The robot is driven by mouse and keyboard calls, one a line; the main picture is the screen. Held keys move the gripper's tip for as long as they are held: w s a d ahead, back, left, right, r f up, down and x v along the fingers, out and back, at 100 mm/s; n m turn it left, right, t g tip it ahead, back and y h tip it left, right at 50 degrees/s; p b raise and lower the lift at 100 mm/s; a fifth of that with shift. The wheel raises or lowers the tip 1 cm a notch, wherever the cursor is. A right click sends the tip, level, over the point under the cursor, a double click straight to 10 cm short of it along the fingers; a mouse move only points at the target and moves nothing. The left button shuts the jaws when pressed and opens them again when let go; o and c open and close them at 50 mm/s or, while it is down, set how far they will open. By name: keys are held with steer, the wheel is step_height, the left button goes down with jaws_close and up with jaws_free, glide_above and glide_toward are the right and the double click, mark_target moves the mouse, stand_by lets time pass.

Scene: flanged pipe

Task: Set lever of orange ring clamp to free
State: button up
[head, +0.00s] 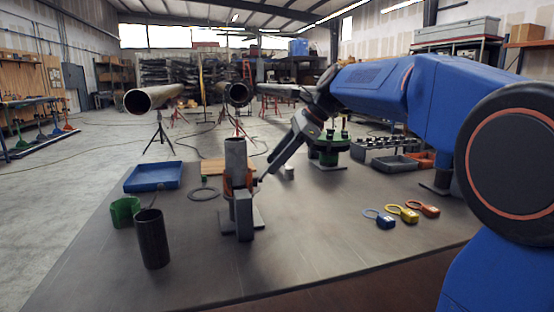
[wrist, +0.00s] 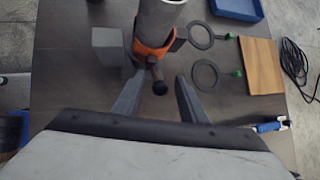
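The orange ring clamp (wrist: 152,48) sits around an upright grey pipe (wrist: 160,16). In the head view the clamp (head: 228,184) is low on the pipe (head: 235,153), partly hidden by a grey block (head: 244,216). A short dark lever (wrist: 155,72) with a black ball end (wrist: 159,88) sticks out from the clamp toward my gripper in the wrist view. My gripper (wrist: 160,78) is open, with one finger on each side of the lever and visible gaps to both. In the head view my gripper (head: 262,177) is just right of the clamp.
A grey block (wrist: 108,46) stands left of the clamp in the wrist view. Gasket rings (wrist: 205,74) and a wooden board (wrist: 261,66) lie to the right. A dark cylinder (head: 152,239), green cup (head: 124,211), blue tray (head: 153,177) and padlocks (head: 403,213) are on the table.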

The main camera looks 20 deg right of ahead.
steer(key=shift+r, duration=0.1)
steer(key=v, duration=1.7)
steer(key=shift+s+d, duration=0.1)
steer(key=shift+d, duration=0.1)
